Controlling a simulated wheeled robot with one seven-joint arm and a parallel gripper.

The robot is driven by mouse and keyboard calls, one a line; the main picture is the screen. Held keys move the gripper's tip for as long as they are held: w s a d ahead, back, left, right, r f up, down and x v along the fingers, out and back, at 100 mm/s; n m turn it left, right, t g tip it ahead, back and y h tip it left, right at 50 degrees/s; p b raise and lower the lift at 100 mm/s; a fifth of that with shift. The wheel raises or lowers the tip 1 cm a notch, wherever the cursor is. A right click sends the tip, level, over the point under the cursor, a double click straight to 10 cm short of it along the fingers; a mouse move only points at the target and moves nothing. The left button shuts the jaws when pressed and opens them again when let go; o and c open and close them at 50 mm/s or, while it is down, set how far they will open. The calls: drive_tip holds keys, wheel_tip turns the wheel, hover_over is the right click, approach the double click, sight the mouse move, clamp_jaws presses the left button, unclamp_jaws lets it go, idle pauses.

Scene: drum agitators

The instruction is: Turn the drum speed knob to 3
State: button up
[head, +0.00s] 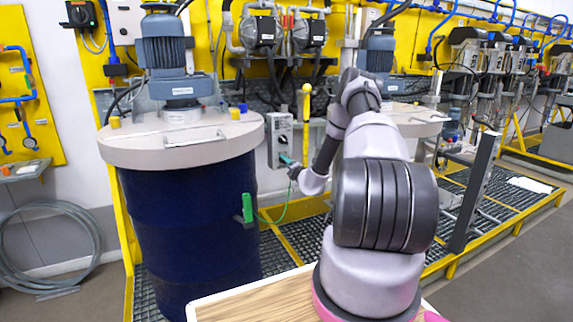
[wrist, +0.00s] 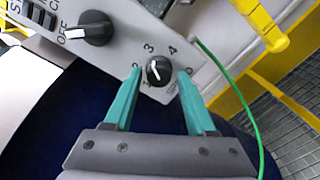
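The drum speed knob (wrist: 159,70) is a small round black knob with a white pointer line, on a grey control box (wrist: 215,15). Numbers ring it, with 3 and 4 readable above it. The pointer leans up and left, roughly towards 3, but its exact setting is too small to tell. My gripper (wrist: 160,72) is open, with one teal fingertip on each side of the knob and a visible gap to both. In the head view, my gripper (head: 288,162) is at the lower part of the control box (head: 280,132).
A larger black switch (wrist: 90,28) marked OFF sits up and left of the knob. A blue drum (head: 185,225) with a beige lid stands left of the box. A green cable (wrist: 240,95) and a yellow post (wrist: 262,25) are to the right.

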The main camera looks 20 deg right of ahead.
idle(0.3)
drive_tip(key=s, duration=1)
drive_tip(key=shift+s+d, duration=0.2)
drive_tip(key=shift+s, duration=0.2)
